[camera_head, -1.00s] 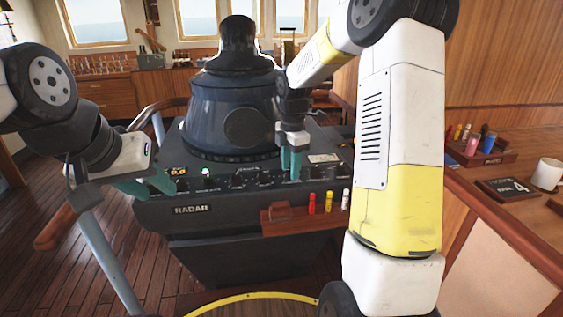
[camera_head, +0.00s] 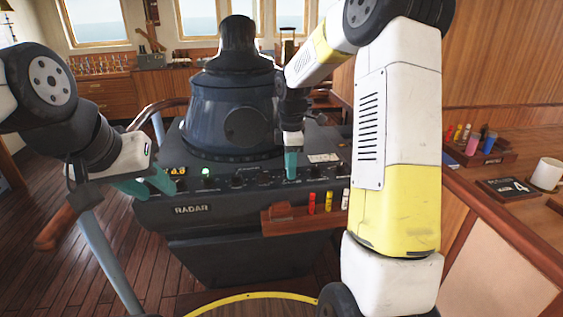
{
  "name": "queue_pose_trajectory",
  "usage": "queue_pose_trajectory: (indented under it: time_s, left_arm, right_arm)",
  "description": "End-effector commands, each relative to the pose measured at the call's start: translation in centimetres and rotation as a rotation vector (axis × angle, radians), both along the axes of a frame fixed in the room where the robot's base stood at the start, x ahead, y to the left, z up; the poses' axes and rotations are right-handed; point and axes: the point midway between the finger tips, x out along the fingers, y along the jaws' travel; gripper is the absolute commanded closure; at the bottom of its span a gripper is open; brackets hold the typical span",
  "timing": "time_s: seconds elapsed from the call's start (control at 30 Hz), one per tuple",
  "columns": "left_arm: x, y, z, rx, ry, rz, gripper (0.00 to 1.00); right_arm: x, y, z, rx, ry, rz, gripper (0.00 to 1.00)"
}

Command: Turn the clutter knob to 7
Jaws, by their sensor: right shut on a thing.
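The dark radar console (camera_head: 245,215) stands ahead, with a row of small knobs along its sloped front panel. My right gripper (camera_head: 291,177) points down at the right part of this row. Its teal fingers are shut on a small knob, which they hide. Knob labels are too small to read, so I cannot confirm which one is the clutter knob. A small yellow display (camera_head: 176,171) is lit at the panel's left, its digits too small to read surely. My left gripper (camera_head: 168,184) hangs by the console's left front corner; its finger gap is unclear.
A green lamp (camera_head: 207,171) glows on the panel. A wooden rack (camera_head: 285,222) with red, yellow and white pieces hangs on the console front. A curved handrail is at the left.

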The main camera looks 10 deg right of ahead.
Motion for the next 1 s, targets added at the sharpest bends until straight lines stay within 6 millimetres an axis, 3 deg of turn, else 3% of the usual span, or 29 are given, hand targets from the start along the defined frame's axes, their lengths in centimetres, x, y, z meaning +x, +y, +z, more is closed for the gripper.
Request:
queue_pose_trajectory:
  time_s: [1.0]
  left_arm:
    - [0.00, 0.00, 0.00, 0.000, 0.000, 0.000, 0.64]
  right_arm:
    - [0.16, 0.12, 0.15, 0.001, -0.004, -0.965, 1.00]
